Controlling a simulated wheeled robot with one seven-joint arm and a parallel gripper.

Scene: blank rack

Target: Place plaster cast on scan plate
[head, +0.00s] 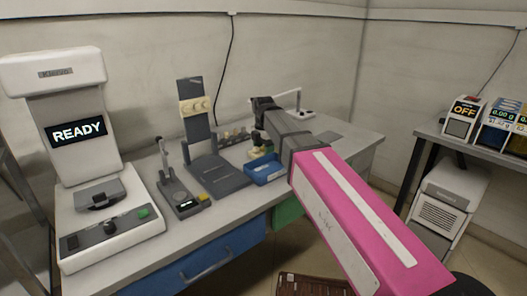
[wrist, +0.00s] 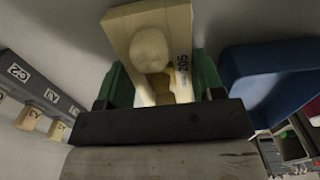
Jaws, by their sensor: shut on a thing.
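A cream plaster cast (wrist: 150,48) with a rounded knob and a printed "205" fills the middle of the wrist view. My gripper (wrist: 160,82) is shut on it, with a green finger on either side. In the head view my gripper (head: 261,153) is over the bench, just behind the blue tray; the cast is small and mostly hidden there by the gripper. The white scanner (head: 110,230) stands at the left with its screen reading "READY".
A blue tray (head: 264,171) is close to my gripper and also shows in the wrist view (wrist: 270,72). A rack of labelled blocks (wrist: 40,97) is at the left there. A grey stand (head: 215,174) and a small device (head: 182,195) are between scanner and gripper.

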